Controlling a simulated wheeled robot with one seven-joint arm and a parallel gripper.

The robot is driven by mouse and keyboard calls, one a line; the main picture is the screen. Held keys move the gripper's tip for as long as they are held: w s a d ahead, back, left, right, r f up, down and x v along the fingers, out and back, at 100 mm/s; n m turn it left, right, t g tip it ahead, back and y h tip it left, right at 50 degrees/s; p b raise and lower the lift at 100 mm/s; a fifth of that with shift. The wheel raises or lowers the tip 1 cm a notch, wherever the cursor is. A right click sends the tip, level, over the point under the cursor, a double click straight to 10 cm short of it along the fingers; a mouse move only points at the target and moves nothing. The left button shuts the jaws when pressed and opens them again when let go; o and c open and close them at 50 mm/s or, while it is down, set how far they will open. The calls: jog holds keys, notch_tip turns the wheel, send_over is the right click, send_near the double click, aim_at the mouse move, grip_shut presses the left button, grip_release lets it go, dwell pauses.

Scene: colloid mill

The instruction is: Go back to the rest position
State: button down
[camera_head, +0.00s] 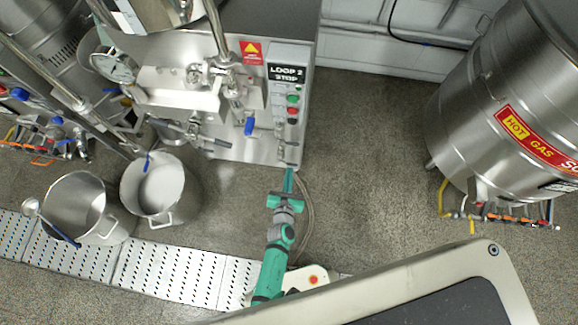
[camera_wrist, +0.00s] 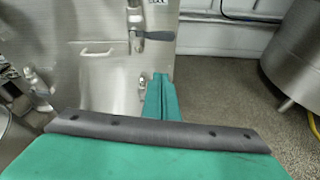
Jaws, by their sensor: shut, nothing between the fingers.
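My gripper (camera_head: 288,182) is at the end of my green and grey arm, low in front of the steel machine panel (camera_head: 262,150) in the head view. Its green fingers are closed together and hold nothing. In the wrist view the closed fingers (camera_wrist: 160,97) point toward the panel (camera_wrist: 100,75), near a small metal fitting (camera_wrist: 143,82). I cannot tell whether the fingertips touch the panel.
A control box labelled LOOP 2 STOP (camera_head: 289,90) is above my gripper. Two steel pots (camera_head: 150,195) (camera_head: 85,215) stand at left by the perforated floor strip (camera_head: 170,272). A large HOT GAS tank (camera_head: 480,100) stands right. Floor (camera_head: 370,170) between is clear.

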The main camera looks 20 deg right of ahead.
dwell(0.3)
jog(key=s+a+r+m+t+y, duration=0.1)
jog(key=s+a+r+m+y, duration=0.1)
jog(key=s+a+r+m, duration=1.05)
jog(key=s+d+r+m+y, duration=0.1)
jog(key=s+r+m, duration=0.4)
jog(key=r+m, duration=0.4)
jog(key=s+d+r+m+t+y, duration=0.1)
jog(key=s+r+m+y, duration=0.1)
jog(key=s+r+m, duration=0.4)
notch_tip(320, 180, up, 3)
jog(key=m, duration=0.2)
jog(key=shift+s+d+r+m, duration=0.2)
jog(key=shift+s+m, duration=0.1)
jog(key=shift+m, duration=0.05)
